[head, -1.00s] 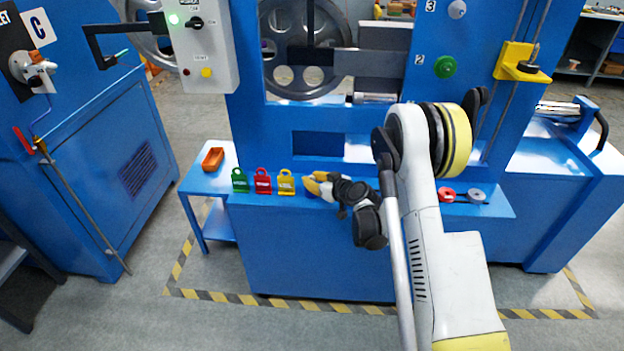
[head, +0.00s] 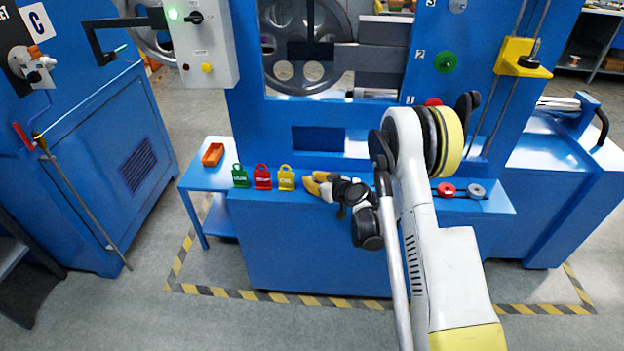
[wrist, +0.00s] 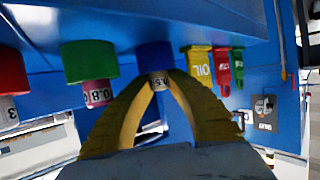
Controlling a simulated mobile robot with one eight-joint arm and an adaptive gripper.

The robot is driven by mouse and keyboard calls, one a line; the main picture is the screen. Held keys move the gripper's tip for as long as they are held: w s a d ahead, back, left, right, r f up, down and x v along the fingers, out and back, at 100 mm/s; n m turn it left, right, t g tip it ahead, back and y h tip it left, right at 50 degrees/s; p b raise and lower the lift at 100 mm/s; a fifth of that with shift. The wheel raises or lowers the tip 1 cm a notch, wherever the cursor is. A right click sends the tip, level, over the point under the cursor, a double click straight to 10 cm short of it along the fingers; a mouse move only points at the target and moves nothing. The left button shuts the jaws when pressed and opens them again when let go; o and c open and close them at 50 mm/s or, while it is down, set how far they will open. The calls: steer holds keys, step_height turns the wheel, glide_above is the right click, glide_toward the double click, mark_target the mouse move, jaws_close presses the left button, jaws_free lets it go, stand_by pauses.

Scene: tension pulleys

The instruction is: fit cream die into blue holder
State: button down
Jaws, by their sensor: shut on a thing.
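My gripper (wrist: 160,76) has yellow fingers, closed around a small pale die (wrist: 158,82) marked with a number, likely the cream die. The blue holder (wrist: 154,55) is a round cup directly at the die's end in the wrist view, which looks upside down. The die's end meets or enters the holder; I cannot tell how deep it sits. In the head view my gripper (head: 309,186) is low over the blue machine ledge, right of the yellow tag. The die and blue holder cannot be made out there.
A green holder (wrist: 88,62) with a pink-labelled die and a red holder (wrist: 12,72) stand beside the blue one. Yellow (head: 286,181), red (head: 262,180) and green (head: 240,179) tags stand left of my gripper. An orange tray (head: 213,155) lies on the side table.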

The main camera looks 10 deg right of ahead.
steer(key=c, duration=1.3)
jaws_free()
steer(key=shift+f, duration=0.1)
steer(key=shift+o, duration=0.2)
step_height(320, 180, up, 10)
steer(key=shift+r, duration=0.1)
